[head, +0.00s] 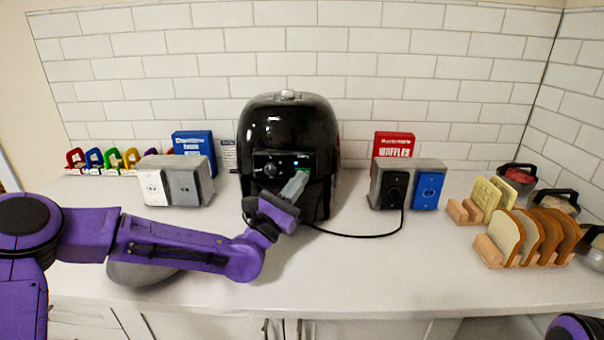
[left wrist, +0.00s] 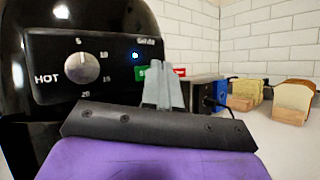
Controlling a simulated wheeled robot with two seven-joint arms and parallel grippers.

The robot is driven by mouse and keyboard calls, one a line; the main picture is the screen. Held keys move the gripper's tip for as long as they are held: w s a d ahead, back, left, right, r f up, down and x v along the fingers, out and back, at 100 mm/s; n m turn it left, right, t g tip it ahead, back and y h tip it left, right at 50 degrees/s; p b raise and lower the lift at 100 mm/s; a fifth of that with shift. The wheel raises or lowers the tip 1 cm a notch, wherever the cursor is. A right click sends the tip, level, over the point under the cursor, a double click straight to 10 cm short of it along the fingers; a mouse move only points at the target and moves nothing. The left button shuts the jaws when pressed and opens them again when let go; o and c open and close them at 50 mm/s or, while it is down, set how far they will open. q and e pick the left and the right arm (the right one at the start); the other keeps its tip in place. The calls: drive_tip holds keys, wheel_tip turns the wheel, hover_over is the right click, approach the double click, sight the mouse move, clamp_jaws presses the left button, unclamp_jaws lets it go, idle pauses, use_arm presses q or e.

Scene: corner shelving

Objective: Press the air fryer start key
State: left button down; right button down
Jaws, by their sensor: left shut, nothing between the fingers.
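The black air fryer (head: 288,115) stands against the tiled wall; its control panel also shows in the left wrist view (left wrist: 110,82). The panel has a grey dial (left wrist: 82,67), a lit blue lamp (left wrist: 135,55) and a green key (left wrist: 141,73), whose label is partly hidden by my fingers. My left gripper (head: 299,177) is shut and empty. Its fingertips (left wrist: 162,66) are in front of the panel, close to the green key; I cannot tell whether they touch it. My right gripper is out of view.
Grey outlet boxes with a white-and-grey front (head: 176,180) and a black-and-blue front (head: 408,185) flank the fryer. A black cable (head: 350,236) runs across the counter (head: 400,270). Bread slices in a wooden rack (head: 525,240) stand at right. The front middle counter is clear.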

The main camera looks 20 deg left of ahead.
use_arm(q)
drive_tip(key=s, duration=0.1)
drive_tip(key=s+d, duration=0.1)
drive_tip(key=s, duration=0.2)
drive_tip(key=shift+s+d, duration=0.3)
drive_tip(key=shift+s, duration=0.1)
drive_tip(key=shift+r, duration=0.1)
